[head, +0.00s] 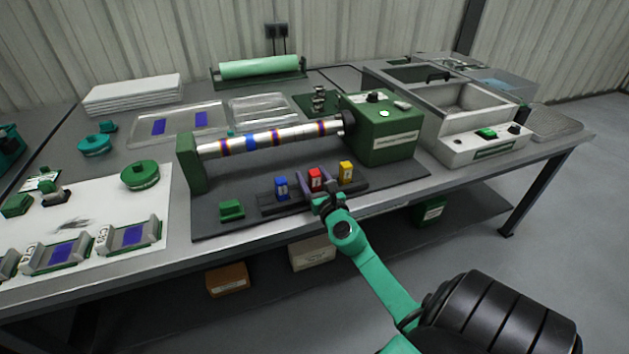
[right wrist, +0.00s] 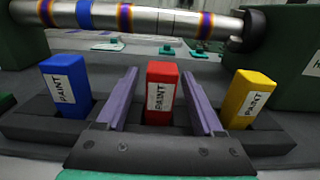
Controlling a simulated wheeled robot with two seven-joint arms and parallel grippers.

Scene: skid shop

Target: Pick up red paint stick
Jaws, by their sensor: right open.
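The red paint stick (head: 315,180) stands upright in a dark holder (head: 268,198) at the front of the bench machine, between a blue stick (head: 281,188) and a yellow stick (head: 346,171). My right gripper (head: 315,183) is open at the red stick. In the right wrist view, the red stick (right wrist: 161,92) stands between the two purple fingers (right wrist: 160,98), with a gap showing on each side. Its white label reads PAINT. My left gripper is not in view.
The blue stick (right wrist: 66,86) and yellow stick (right wrist: 247,98) stand close outside the fingers. A banded metal pipe (head: 270,138) runs behind the holder to a green machine box (head: 382,135). A small green block (head: 231,209) lies left of the holder.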

